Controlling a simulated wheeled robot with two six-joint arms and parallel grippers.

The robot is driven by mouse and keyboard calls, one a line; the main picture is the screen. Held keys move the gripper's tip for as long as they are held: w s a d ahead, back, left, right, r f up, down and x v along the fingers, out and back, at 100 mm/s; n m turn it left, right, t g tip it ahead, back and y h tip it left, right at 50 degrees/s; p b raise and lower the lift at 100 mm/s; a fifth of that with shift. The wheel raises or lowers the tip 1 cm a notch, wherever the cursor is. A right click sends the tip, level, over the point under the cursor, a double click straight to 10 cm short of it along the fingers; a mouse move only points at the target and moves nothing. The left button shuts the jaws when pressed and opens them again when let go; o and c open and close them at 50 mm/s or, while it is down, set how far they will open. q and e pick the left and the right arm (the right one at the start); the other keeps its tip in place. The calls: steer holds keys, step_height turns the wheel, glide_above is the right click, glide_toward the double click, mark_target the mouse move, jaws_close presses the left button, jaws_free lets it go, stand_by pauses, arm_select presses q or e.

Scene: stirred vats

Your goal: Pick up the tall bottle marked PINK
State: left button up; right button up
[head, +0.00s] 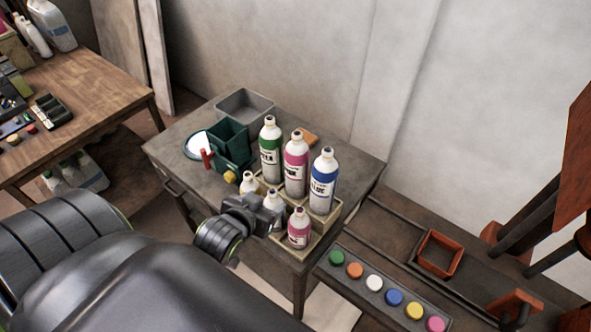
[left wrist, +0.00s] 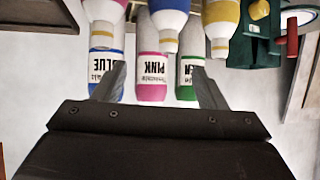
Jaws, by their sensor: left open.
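The tall bottle marked PINK (head: 295,168) stands upright between the tall green bottle (head: 270,150) and the tall blue bottle (head: 323,182) in a pale crate on the small table. In the left wrist view, the PINK bottle (left wrist: 152,88) shows between my fingers, with its label readable. My left gripper (head: 268,212) is open and empty; it also shows in the left wrist view (left wrist: 157,70). It is on the near side of the crate, at the small bottles in the head view, and appears short of the PINK bottle. My right gripper is out of view.
Small bottles stand in front of the tall row: a yellow-banded one (head: 249,183) and a pink-labelled one (head: 299,229) among them. The crate (head: 325,228) sits near the table's corner. A green container (head: 232,140) and grey tray (head: 245,106) are behind left.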

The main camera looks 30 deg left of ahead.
mark_target(292, 159)
arm_select(q)
step_height(292, 159, up, 7)
steer(key=w+t, duration=0.3)
steer(key=shift+g, duration=0.3)
steer(key=p+x, duration=0.1)
steer(key=x, duration=0.5)
steer(key=p+x, duration=0.1)
steer(key=x, duration=0.3)
steer(key=shift+w+d+p, duration=0.1)
steer(key=shift+d+p, duration=0.2)
steer(key=shift+w+a+f, duration=0.1)
steer(key=shift+w+f, duration=0.15)
steer(key=shift+w, duration=0.2)
steer(key=shift+w+a+f+p, duration=0.1)
steer(key=shift+w+f+p, duration=0.3)
steer(key=shift+w, duration=0.25)
steer(key=shift+p+x, duration=0.45)
steer(key=shift+x, duration=1.45)
steer(key=shift+f, duration=0.15)
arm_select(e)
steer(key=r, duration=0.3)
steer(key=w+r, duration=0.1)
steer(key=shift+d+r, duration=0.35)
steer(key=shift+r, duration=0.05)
arm_select(q)
steer(key=shift+s, duration=0.1)
steer(key=shift+c, duration=0.3)
jaws_close()
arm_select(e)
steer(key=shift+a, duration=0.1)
